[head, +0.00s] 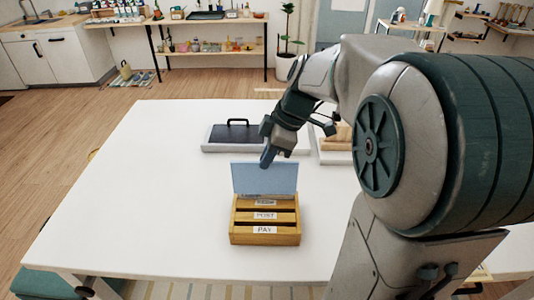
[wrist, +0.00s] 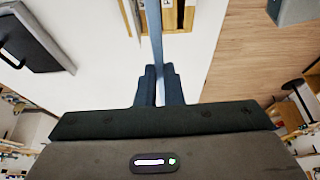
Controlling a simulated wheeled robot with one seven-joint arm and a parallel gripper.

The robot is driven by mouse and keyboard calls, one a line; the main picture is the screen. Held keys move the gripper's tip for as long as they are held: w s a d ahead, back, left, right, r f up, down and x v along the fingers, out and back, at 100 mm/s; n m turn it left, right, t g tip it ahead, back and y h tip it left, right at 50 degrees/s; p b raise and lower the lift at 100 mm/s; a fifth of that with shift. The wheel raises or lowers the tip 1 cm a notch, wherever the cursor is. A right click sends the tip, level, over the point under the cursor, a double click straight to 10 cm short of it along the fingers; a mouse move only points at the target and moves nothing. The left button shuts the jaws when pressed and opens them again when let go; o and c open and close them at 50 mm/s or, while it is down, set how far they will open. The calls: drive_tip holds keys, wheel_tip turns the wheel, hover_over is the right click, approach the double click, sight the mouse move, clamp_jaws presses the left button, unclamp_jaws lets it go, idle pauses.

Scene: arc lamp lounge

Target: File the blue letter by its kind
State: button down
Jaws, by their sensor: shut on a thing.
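The blue letter (head: 265,178) stands upright at the back of the wooden letter rack (head: 240,233) in the head view. The rack has stepped slots; the front label reads PAY (head: 265,230), the one behind reads POST (head: 265,216), and the rear label is too small to read surely. My gripper (head: 267,157) is shut on the letter's top edge. In the wrist view the letter (wrist: 157,45) shows edge-on between my fingers (wrist: 159,88), with the rack (wrist: 182,18) beyond. I cannot tell whether its lower edge is inside the rear slot.
A dark-topped tray with a handle (head: 237,133) sits behind the rack on the white table (head: 150,190). A pale tray with wooden items (head: 337,145) stands to the right, partly behind my arm. The table left of the rack is clear.

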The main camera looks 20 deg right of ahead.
drive_tip(key=shift+r, duration=0.1)
drive_tip(key=b, duration=0.6)
hover_over(263, 193)
drive_tip(key=d, duration=0.1)
drive_tip(key=f, duration=0.5)
drive_tip(key=shift+d+f, duration=0.2)
drive_tip(key=shift+f+b, duration=0.95)
drive_tip(key=shift+b, duration=0.6)
idle(1.0)
drive_tip(key=shift+f+b, duration=0.35)
drive_tip(key=shift+f+b, duration=0.85)
drive_tip(key=shift+f, duration=0.05)
drive_tip(key=c, duration=1.5)
unclamp_jaws()
